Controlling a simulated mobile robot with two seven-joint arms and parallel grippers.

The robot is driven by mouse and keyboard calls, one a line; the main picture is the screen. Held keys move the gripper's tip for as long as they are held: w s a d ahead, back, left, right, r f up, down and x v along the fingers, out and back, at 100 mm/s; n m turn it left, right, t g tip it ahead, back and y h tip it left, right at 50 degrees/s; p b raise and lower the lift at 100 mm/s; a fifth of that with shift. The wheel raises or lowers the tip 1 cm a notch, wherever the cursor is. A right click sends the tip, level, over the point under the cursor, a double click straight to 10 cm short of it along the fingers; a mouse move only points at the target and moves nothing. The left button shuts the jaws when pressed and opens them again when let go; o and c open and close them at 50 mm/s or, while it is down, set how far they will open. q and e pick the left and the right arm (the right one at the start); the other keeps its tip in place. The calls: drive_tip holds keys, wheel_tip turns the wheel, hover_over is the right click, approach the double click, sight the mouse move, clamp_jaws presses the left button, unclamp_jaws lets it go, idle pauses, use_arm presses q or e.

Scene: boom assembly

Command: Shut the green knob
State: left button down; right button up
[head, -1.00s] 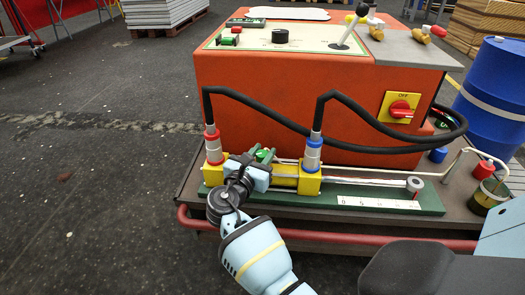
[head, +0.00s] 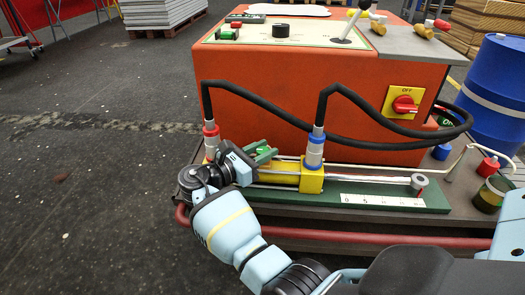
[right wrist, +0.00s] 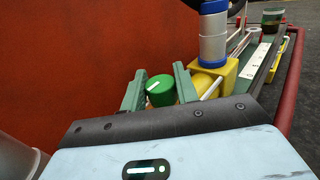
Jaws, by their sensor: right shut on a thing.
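The green knob (right wrist: 160,91) is a short round cylinder with a white mark on its top. It sits low on the yellow cylinder block (right wrist: 212,77), in front of the orange cabinet. My right gripper (right wrist: 160,88) has one green finger on each side of the knob and is shut on it. In the head view my right gripper (head: 262,153) is at the left part of the yellow cylinder (head: 312,178), and its body and wrist hide part of that cylinder. The knob is small and partly covered there. My left gripper is not in view.
Hose fittings with a red band (head: 211,139) and a blue band (head: 315,150) stand beside the gripper, with black hoses (head: 335,90) arching above. The orange cabinet (head: 290,105) stands close behind. A red rail (head: 320,236) runs along the front edge.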

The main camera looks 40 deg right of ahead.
drive_tip(key=o, duration=0.9)
drive_tip(key=shift+o, duration=0.2)
drive_tip(key=a+p, duration=0.1)
drive_tip(key=a, duration=0.6)
drive_tip(key=shift+w+a, duration=0.3)
drive_tip(key=shift+a, duration=0.1)
